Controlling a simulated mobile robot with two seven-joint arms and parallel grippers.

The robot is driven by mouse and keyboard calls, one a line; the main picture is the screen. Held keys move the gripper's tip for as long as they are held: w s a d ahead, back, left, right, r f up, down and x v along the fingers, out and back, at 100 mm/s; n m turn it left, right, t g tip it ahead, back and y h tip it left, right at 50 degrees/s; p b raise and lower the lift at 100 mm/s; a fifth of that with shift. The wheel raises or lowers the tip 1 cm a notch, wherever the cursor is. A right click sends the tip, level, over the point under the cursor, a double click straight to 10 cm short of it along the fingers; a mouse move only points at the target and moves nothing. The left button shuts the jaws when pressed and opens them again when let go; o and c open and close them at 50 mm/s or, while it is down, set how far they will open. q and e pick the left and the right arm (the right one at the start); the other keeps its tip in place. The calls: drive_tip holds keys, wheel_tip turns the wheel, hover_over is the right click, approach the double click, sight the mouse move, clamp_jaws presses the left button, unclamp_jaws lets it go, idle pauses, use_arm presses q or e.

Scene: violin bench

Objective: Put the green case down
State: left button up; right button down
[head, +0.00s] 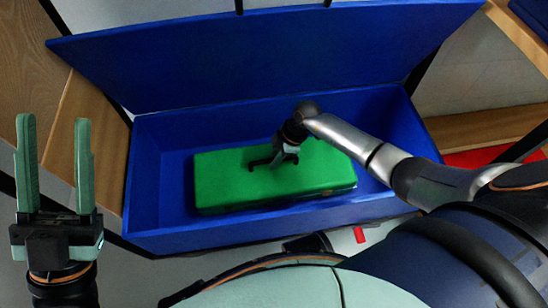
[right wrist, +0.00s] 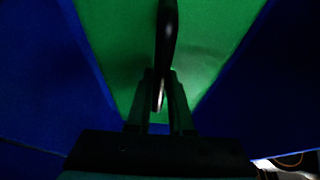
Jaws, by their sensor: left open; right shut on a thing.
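The green case (head: 225,185) is inside the open blue box (head: 143,195), lying flat and lengthwise, with blue floor showing at its left. I cannot tell whether it touches the floor of the box. My right gripper (head: 274,160) is over the middle of the case, shut on its dark handle (right wrist: 168,35). In the right wrist view, the handle stands between the fingers of that gripper (right wrist: 163,90), with the green case (right wrist: 120,50) behind. My left gripper (head: 54,125) is open and empty, fingers up, left of the box.
The raised blue lid (head: 250,60) stands behind the box. Wooden surfaces flank it at the left (head: 85,140) and right (head: 480,128). A red thing (head: 480,157) lies at the right, and a small red piece (head: 359,235) shows near the front.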

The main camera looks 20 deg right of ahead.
drive_tip(key=c, duration=1.2)
unclamp_jaws()
drive_tip(key=shift+s, duration=0.1)
drive_tip(key=o, duration=0.4)
